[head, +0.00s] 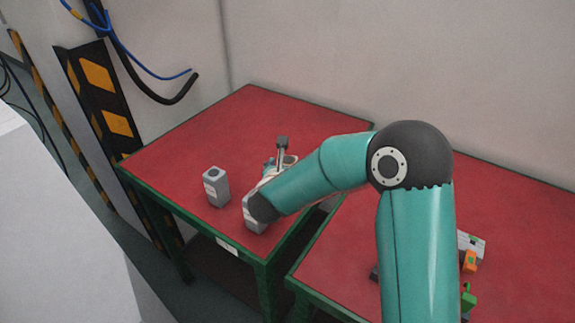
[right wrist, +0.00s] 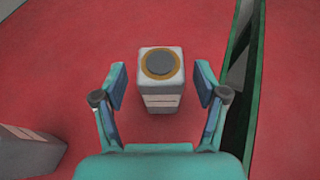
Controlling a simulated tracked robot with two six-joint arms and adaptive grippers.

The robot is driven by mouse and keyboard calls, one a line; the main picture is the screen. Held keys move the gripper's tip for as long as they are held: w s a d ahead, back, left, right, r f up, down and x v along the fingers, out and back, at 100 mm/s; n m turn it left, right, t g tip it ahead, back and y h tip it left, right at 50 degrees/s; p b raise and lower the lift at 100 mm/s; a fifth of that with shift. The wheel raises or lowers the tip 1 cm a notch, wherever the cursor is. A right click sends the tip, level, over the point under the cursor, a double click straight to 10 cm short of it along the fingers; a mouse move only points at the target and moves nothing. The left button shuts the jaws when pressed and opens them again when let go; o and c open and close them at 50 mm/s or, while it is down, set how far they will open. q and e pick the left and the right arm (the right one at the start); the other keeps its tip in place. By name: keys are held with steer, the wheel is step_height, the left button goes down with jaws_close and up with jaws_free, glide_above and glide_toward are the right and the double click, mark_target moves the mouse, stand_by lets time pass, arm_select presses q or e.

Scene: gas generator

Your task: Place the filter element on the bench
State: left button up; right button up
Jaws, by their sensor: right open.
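In the right wrist view a pale grey block with a gold ring and dark disc on top, apparently the filter element (right wrist: 162,96), stands upright on the red bench (right wrist: 70,60). My right gripper (right wrist: 160,84) is open, with one finger on each side of it and a visible gap on both sides. In the head view my right gripper (head: 276,165) is low over the red bench (head: 245,115), partly hidden by my own arm. My left gripper is not in view.
A grey block (head: 216,188) stands on the bench, left of my arm. Another grey block (head: 253,217) is partly covered by my wrist near the front edge. A narrow gap separates a second red bench (head: 335,255), which holds small coloured parts (head: 469,260).

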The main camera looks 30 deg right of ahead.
steer(key=b+v, duration=0.1)
steer(key=v, duration=0.9)
steer(key=shift+s, duration=0.2)
steer(key=shift+a, duration=0.15)
